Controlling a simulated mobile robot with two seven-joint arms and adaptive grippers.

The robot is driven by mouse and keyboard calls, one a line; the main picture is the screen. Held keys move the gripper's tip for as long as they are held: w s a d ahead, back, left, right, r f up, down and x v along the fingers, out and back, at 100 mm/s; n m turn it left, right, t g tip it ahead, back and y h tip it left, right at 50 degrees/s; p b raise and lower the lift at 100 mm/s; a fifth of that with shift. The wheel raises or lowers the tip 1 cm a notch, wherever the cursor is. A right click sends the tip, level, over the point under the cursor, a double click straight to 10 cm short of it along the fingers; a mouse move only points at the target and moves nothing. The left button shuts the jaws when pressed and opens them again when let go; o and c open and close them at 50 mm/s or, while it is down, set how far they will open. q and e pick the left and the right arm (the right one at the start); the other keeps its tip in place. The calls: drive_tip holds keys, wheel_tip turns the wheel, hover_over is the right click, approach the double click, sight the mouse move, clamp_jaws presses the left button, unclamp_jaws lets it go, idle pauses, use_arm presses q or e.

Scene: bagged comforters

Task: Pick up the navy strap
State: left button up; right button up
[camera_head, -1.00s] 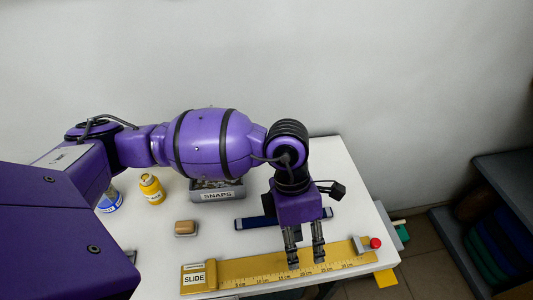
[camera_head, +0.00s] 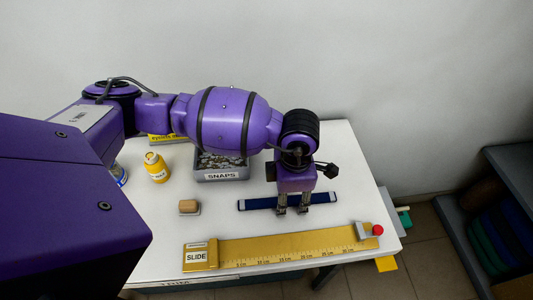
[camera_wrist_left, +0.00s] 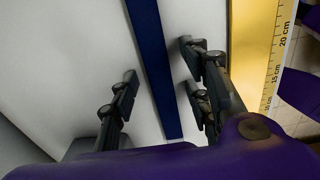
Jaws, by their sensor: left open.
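The navy strap (camera_head: 258,203) lies flat on the white table, a long dark blue band behind the yellow ruler slide. My left gripper (camera_head: 292,211) is above or at the strap's middle with its fingers pointing down. In the left wrist view the strap (camera_wrist_left: 153,60) runs between the open fingers of the left gripper (camera_wrist_left: 158,88), with white table showing on both sides of it. The fingers do not appear to touch it. Part of the strap is hidden behind the gripper in the head view. My right gripper is not in view.
A yellow ruler slide (camera_head: 290,247) with a red knob (camera_head: 378,230) lies along the front. A grey SNAPS bin (camera_head: 221,175), a yellow bottle (camera_head: 156,168) and a tan block (camera_head: 189,206) stand to the left. Shelving (camera_head: 510,170) is at the right.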

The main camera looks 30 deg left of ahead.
use_arm(q)
drive_tip(key=shift+w+r, duration=0.1)
drive_tip(key=shift+r, duration=0.05)
drive_tip(key=shift+c, duration=0.5)
clamp_jaws()
drive_tip(key=shift+r, duration=0.1)
